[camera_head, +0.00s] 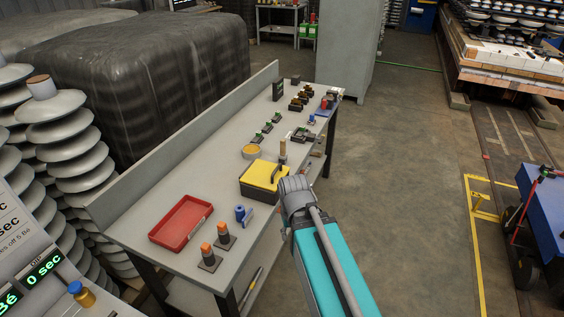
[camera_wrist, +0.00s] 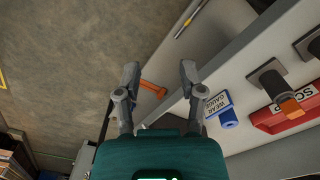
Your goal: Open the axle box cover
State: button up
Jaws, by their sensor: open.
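A box with a yellow top and dark sides, which looks like the axle box with its cover (camera_head: 262,174), sits on the grey workbench near its front edge. My gripper (camera_head: 279,170) is at the right end of this box in the head view, partly in front of the yellow top. I cannot tell whether it touches. In the wrist view my gripper (camera_wrist: 159,70) has its two fingers spread wide with nothing held between them. The yellow cover does not show in the wrist view.
The workbench (camera_head: 150,212) holds a red scrap tray (camera_head: 181,222), a blue wear gauge (camera_head: 243,214), two orange-topped posts (camera_head: 223,236) and a yellow round container (camera_head: 251,152). Several small parts lie farther back. A raised back panel runs along the bench.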

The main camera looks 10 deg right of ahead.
jog(key=shift+w+d, duration=0.15)
jog(key=shift+d, duration=0.05)
jog(key=shift+w+r, duration=0.1)
notch_tip(320, 180, up, 16)
jog(key=m+t+y+p, duration=0.15)
jog(key=m+p, duration=0.55)
jog(key=p, duration=0.9)
send_over(277, 168)
jog(key=s+d, duration=0.2)
jog(key=shift+w+d, duration=0.15)
jog(key=shift+f+b, duration=0.2)
jog(key=shift+b, duration=0.15)
jog(key=f+b, duration=0.4)
jog(key=w+a+f+b, duration=0.1)
jog(key=f+b, duration=0.3)
jog(key=a+f+b, duration=0.1)
jog(key=f+b, duration=0.4)
jog(key=shift+w+a+f, duration=0.1)
jog(key=shift+w, duration=0.15)
